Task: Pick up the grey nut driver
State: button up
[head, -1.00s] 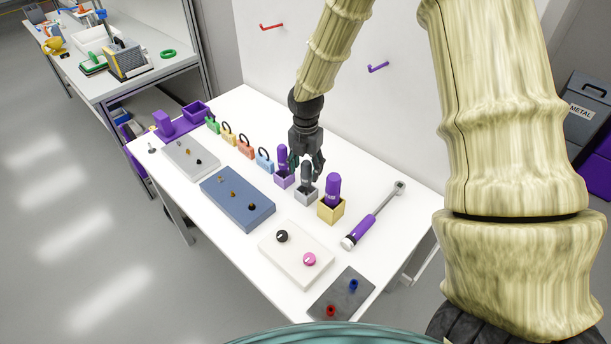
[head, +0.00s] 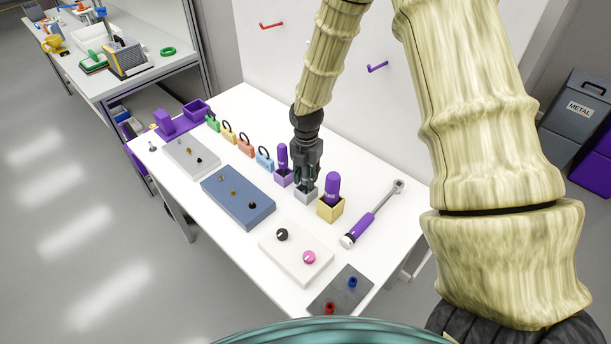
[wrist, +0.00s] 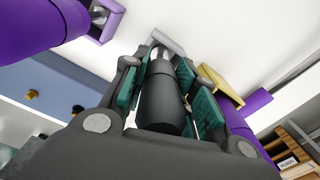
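The grey nut driver (wrist: 160,100) stands upright in a small grey holder box (head: 306,196) on the white table. In the wrist view its dark handle lies between the teal finger pads. My gripper (head: 307,178) points down over it, with the fingers on either side of the handle. The fingers look open, with a narrow light gap beside the handle in the wrist view. In the head view the fingers hide most of the driver. The holder rim (wrist: 166,42) also shows in the wrist view.
A purple-handled driver in a purple box (head: 283,177) stands close on the left. Another in a yellow box (head: 331,208) stands close on the right. A purple-handled wrench (head: 372,214) lies further right. Padlocks (head: 246,147) and a blue board (head: 238,198) are to the left.

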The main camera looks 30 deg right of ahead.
jog(key=shift+o, duration=0.2)
jog(key=shift+r, duration=0.1)
jog(key=shift+r+b, duration=1)
jog(key=shift+r, duration=3.95)
jog(key=shift+o, duration=1)
jog(key=shift+c, duration=0.9)
